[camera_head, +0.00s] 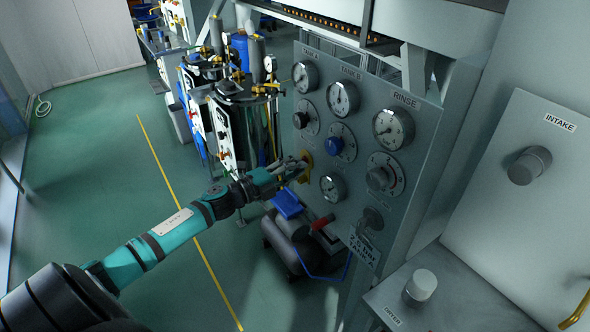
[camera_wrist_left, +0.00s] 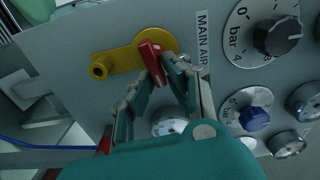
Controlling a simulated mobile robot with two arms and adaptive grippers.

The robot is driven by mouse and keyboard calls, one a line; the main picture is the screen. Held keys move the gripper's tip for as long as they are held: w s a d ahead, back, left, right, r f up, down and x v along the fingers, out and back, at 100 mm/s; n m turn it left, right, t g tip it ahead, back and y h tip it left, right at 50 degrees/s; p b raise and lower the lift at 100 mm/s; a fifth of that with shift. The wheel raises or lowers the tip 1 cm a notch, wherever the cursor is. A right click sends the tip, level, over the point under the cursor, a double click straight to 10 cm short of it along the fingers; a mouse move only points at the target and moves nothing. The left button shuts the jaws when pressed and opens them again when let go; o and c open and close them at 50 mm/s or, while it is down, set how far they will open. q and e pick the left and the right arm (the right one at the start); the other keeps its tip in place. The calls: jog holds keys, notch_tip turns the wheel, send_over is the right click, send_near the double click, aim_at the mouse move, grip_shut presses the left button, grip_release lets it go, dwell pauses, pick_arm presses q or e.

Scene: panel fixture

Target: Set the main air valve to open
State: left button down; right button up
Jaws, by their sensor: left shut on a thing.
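The main air valve is a yellow round mount with a side arm (camera_wrist_left: 117,62) and a red handle (camera_wrist_left: 151,57), next to a "MAIN AIR" label (camera_wrist_left: 202,42). In the head view its yellow part (camera_head: 305,160) shows at the left edge of the grey panel (camera_head: 345,190). My left gripper (camera_head: 287,172) reaches it from the left. In the left wrist view the fingers (camera_wrist_left: 160,78) are shut on the red handle, one on each side of it. The handle's far end shows beyond the fingertips. My right gripper is not in view.
A dark tank with a red part (camera_head: 321,224) stands below. The green floor (camera_head: 90,140) at left is mostly clear.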

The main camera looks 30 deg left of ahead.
pick_arm(q)
jog(key=shift+s+d+f+m+b, duration=0.15)
jog(key=shift+f+m+b, duration=0.15)
jog(key=shift+f+m, duration=0.25)
dwell(0.9)
jog(key=c, duration=1.5)
grip_release()
jog(key=shift+o, duration=0.7)
jog(key=shift+r, duration=0.25)
jog(key=v, duration=1.2)
jog(key=shift+f, duration=0.1)
